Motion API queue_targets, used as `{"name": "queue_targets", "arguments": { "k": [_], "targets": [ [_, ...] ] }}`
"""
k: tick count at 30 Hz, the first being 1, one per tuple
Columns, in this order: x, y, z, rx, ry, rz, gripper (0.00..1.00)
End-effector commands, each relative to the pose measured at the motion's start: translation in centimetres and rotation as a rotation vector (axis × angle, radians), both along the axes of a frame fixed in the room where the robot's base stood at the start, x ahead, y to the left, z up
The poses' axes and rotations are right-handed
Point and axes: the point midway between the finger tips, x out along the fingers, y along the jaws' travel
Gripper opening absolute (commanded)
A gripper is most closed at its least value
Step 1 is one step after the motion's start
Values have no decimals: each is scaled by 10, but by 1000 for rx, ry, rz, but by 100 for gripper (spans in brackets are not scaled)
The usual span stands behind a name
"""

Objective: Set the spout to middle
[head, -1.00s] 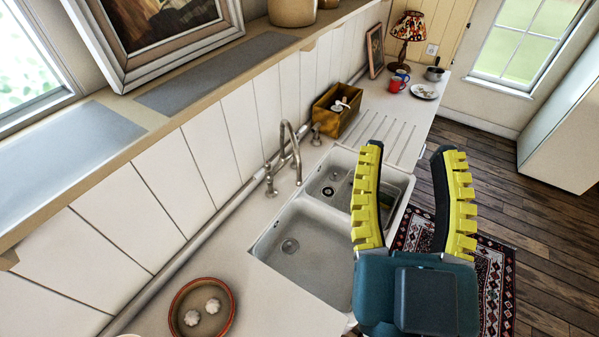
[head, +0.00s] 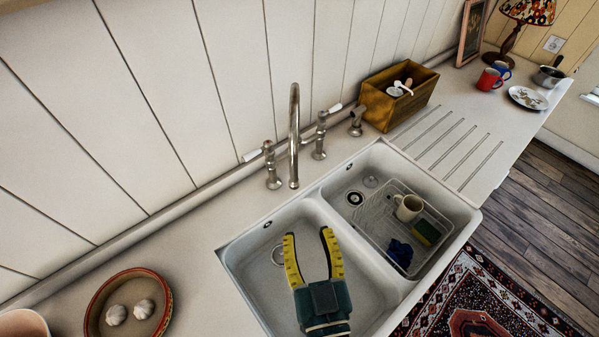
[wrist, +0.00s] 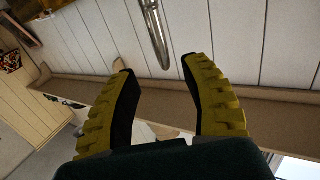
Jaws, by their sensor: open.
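In the wrist view, part of the spout (wrist: 157,35) hangs into the picture at the top, beyond and between my open fingers (wrist: 155,72). How far the spout is turned is hard to tell.
The right basin holds a wire rack with a cream mug (head: 408,208), a sponge (head: 427,232) and a blue cloth (head: 400,252). A wooden box (head: 385,105) stands behind right. A bowl with garlic (head: 90,318) sits at left. The ribbed drainer (head: 450,140) is clear.

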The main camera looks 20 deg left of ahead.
Motion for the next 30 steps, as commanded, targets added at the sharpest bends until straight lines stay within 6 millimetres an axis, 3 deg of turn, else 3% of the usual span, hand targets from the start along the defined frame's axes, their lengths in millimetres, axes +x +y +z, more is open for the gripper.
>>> {"name": "queue_targets", "arguments": {
  "k": [5,18,24,30],
  "targets": [
    [24,17,7,1,-3,6,46],
    [113,72,6,0,-2,1,46],
    [133,85,4,1,-1,-1,46],
    [136,86,3,0,-1,-2,46]
  ]
}}
